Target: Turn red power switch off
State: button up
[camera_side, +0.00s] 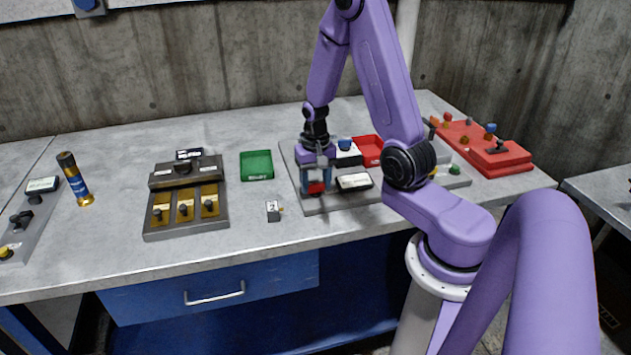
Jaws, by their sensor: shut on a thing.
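The red power switch (316,187) shows as a small red part low on the left end of a grey panel (333,204). My gripper (317,180) points straight down over it, with its fingers around the red part. The gripper is shut on the switch. The fingers and the purple wrist hide most of the switch, so its position cannot be told.
A labelled box (354,182) sits right of my gripper, with a blue knob (344,144) and red tray (369,150) behind. A green tray (257,166), a small switch box (273,211) and a gold-plated panel (187,205) stand left. A red block (488,150) lies right.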

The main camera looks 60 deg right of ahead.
aim_at(315, 184)
jog(key=shift+m, duration=0.6)
jog(key=o, duration=1)
jog(key=shift+o, duration=0.2)
notch_tip(315, 184, up, 18)
jog(key=shift+f, duration=0.25)
jog(key=shift+a, duration=0.1)
